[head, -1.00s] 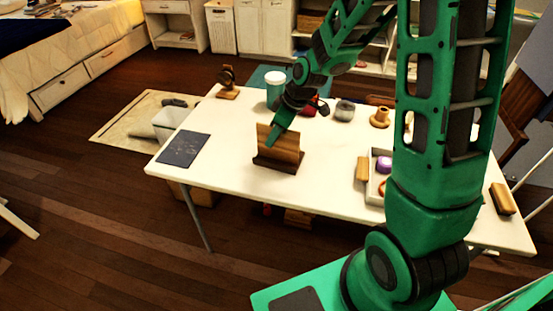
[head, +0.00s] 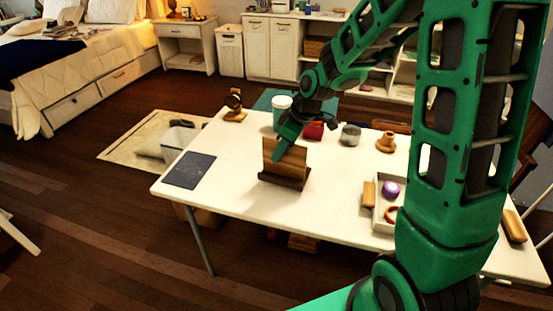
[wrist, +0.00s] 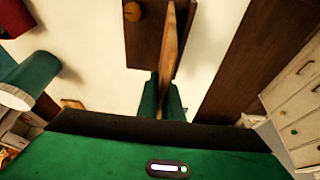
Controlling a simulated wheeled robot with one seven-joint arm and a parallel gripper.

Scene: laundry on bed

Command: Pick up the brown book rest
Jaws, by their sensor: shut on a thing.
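The brown book rest (head: 286,160) stands upright on the white table, with a lighter wooden back panel and a darker base. My gripper (head: 281,148) reaches it from above and behind, at the panel's top edge. In the wrist view the green fingers (wrist: 163,98) are shut on either side of the thin upright panel of the book rest (wrist: 168,45). The dark base (wrist: 142,35) shows beyond the fingers, with a small round wooden piece on it. Whether the base touches the table is hard to tell.
A dark blue book (head: 190,170) lies left on the white table (head: 235,150). Behind are a teal-and-white cup (head: 282,108), a red object (head: 314,130) and a grey jar (head: 350,134). A tray (head: 378,215) with small items is at right. The table's front left is clear.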

